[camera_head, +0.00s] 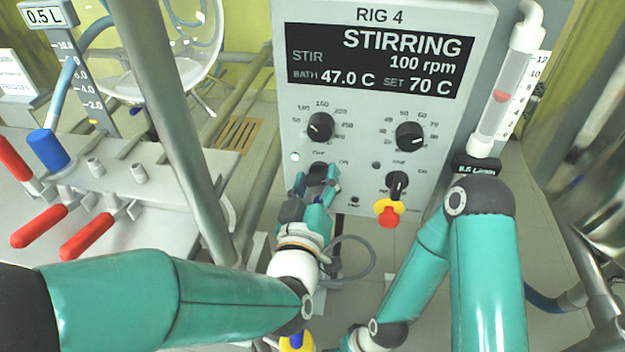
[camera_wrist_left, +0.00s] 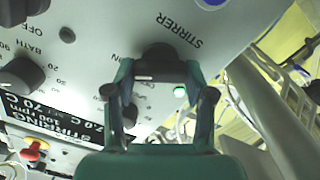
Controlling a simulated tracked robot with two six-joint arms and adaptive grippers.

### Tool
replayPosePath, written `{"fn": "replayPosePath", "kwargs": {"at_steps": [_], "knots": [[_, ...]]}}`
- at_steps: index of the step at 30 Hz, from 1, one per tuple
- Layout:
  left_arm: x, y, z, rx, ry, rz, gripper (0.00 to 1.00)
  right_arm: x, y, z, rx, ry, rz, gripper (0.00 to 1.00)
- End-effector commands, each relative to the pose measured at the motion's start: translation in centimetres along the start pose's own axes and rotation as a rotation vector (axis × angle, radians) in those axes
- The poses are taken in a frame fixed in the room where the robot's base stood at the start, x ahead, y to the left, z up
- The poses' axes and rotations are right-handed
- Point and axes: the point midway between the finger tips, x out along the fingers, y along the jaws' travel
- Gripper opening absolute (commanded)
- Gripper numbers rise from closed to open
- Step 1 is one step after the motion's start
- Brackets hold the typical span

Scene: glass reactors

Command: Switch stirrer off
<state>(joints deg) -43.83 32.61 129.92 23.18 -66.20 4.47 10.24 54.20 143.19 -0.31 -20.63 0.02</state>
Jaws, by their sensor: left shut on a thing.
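The control box of RIG 4 (camera_head: 375,60) has a dark display (camera_head: 378,62) reading STIRRING, 100 rpm, bath 47.0 C and set 70 C. The black stirrer knob (camera_head: 318,170) is low on the left of the panel. It also shows in the left wrist view (camera_wrist_left: 158,54), beside the STIRRER label. My left gripper (camera_head: 318,184) is shut on this knob, one finger on each side of it. In the left wrist view my left gripper (camera_wrist_left: 158,88) hides part of the knob. A small lamp (camera_wrist_left: 180,92) beside the knob glows green. My right gripper is out of frame.
Two dials (camera_head: 320,126) (camera_head: 409,136) sit above the stirrer knob. A bath knob (camera_head: 397,184) and a red stop button (camera_head: 389,218) are to its right. A metal post (camera_head: 165,120) stands left of the panel. A flow tube (camera_head: 508,90) stands right of it.

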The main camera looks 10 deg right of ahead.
Motion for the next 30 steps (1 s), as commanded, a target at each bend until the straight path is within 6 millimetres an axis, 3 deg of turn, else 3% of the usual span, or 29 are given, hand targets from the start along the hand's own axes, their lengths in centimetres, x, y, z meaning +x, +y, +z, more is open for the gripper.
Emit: {"fn": "replayPosePath", "kwargs": {"at_steps": [11, 30], "knots": [[0.4, -0.5, 0.6, -0.086, 0.008, -0.025, 0.19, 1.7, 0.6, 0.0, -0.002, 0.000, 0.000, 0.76], [0.4, -0.7, 0.9, -0.623, 0.013, -0.020, 0.19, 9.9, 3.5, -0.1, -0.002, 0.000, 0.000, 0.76]]}}
